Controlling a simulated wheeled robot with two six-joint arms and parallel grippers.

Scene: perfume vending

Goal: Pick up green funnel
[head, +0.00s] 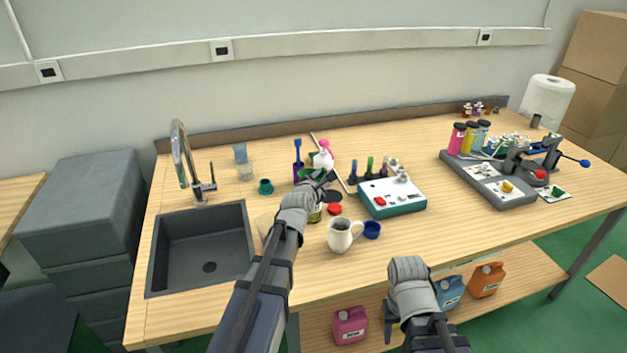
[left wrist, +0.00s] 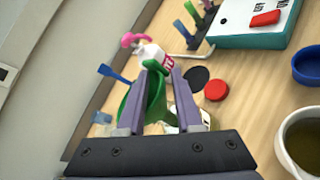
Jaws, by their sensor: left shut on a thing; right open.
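The green funnel (left wrist: 155,98) is between the two fingers of my left gripper (left wrist: 160,110) in the left wrist view. The gripper is shut on it, and the fingers hide part of it. In the head view my left gripper (head: 322,184) is over the middle of the table, and a small part of the green funnel (head: 307,173) shows behind it. My right gripper (head: 408,270) is open in front of the table's front edge, away from the objects; its fingertips are hard to make out.
A white jug (head: 341,236), blue lid (head: 372,230), red lid (head: 334,209) and black disc (head: 332,196) are near my left gripper. A teal-and-white device (head: 393,199) stands to its right, and a sink (head: 203,250) is to the left. The right front tabletop is clear.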

